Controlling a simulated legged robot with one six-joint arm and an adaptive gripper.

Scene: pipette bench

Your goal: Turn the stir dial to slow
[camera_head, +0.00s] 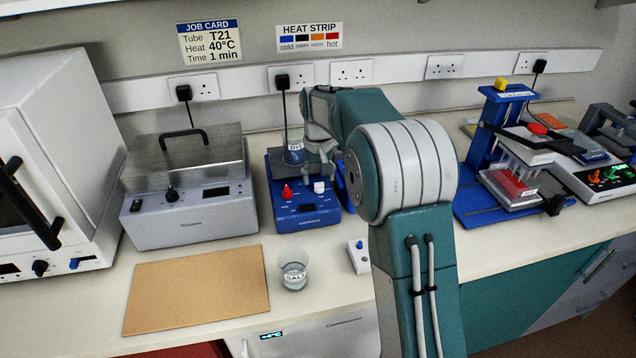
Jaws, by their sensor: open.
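A blue stirrer-hotplate unit (308,214) stands on the bench left of my arm. Its front panel has a red knob (287,192) on the left and a white knob (319,187) on the right, with a small dark display between and below them. I cannot read which knob is the stir dial or where it points. A labelled glass vessel (295,152) stands on the unit's top plate. My gripper (320,172) is open above the right side of the unit, close over the white knob and beside the vessel. Its fingertips are too small to tell whether they touch the knob.
A grey lidded bath (190,222) stands to the left, and a white oven (75,150) beyond it. A beaker (293,275) and a small white switch box (358,256) stand in front. A tan mat (197,290) lies at front left. A blue press (490,150) stands right.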

